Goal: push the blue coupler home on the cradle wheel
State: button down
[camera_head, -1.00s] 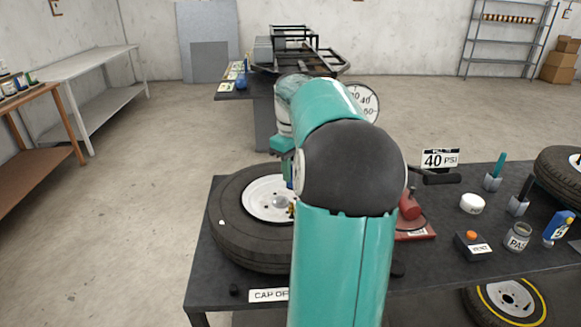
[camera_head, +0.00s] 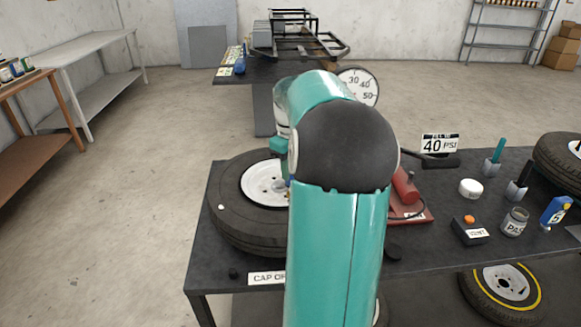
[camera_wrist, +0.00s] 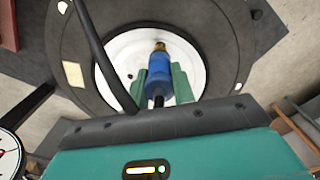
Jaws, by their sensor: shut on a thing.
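The cradle wheel lies flat on the dark bench, with a black tyre (camera_head: 233,222) and a white rim (camera_head: 262,186). In the wrist view the white rim (camera_wrist: 121,52) is below my gripper. My gripper (camera_wrist: 160,76) has its green fingers shut on either side of the blue coupler (camera_wrist: 158,66). A brass piece (camera_wrist: 159,46) shows at the coupler's far end, over the rim. I cannot tell whether the coupler is fully seated on a valve. In the head view my arm hides most of the gripper and coupler.
A black hose (camera_wrist: 100,55) crosses the wrist view close to the left finger. Right of my arm stand a red pump (camera_head: 405,188), a 40 PSI sign (camera_head: 439,144), a button box (camera_head: 470,230) and a jar (camera_head: 515,221). A round gauge (camera_head: 357,86) stands behind.

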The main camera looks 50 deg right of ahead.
jog(key=shift+f, duration=1.2)
jog(key=c, duration=1.1)
grip_release()
jog(key=shift+r, duration=3.5)
jog(key=shift+a, duration=0.15)
